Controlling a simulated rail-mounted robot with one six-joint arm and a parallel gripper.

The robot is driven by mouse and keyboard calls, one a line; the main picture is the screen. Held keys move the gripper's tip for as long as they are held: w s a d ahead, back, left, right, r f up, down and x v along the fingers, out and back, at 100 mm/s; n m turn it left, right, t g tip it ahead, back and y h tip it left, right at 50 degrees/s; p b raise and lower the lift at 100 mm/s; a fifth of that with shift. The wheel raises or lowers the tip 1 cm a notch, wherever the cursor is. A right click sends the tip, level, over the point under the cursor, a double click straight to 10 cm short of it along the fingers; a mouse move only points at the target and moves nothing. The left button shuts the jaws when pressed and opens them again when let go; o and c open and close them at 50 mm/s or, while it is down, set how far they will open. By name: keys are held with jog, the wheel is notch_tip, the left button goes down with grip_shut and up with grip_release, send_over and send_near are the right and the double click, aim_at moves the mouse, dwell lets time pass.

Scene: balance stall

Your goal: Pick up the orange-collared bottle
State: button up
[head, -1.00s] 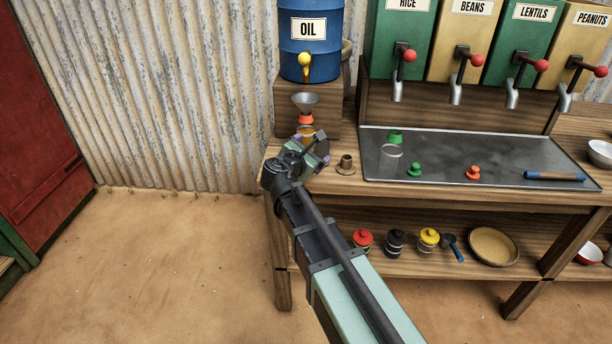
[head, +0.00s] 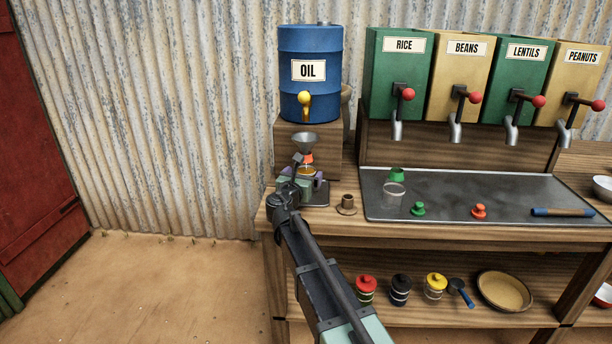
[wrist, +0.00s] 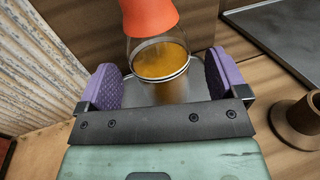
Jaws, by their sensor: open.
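The orange-collared bottle (wrist: 160,58) stands upright, clear-walled with amber liquid inside and a ring around its body. In the head view its orange collar (head: 306,158) shows under a grey funnel (head: 306,141), below the oil drum's yellow tap. My gripper (wrist: 163,84) is open, with one purple pad on each side of the bottle's body in the wrist view. Gaps show between the pads and the glass. In the head view my gripper (head: 303,178) hides the bottle's lower part.
The blue oil drum (head: 310,78) stands on a wooden block (head: 322,145) behind the bottle. A brown cylindrical holder (head: 346,205) is close on the right. A metal tray (head: 450,203) holds a green-collared bottle (head: 394,190) and two stoppers. Dispenser spouts hang above the tray.

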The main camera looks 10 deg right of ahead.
jog(key=x, duration=0.3)
jog(key=shift+s, duration=0.15)
grip_shut()
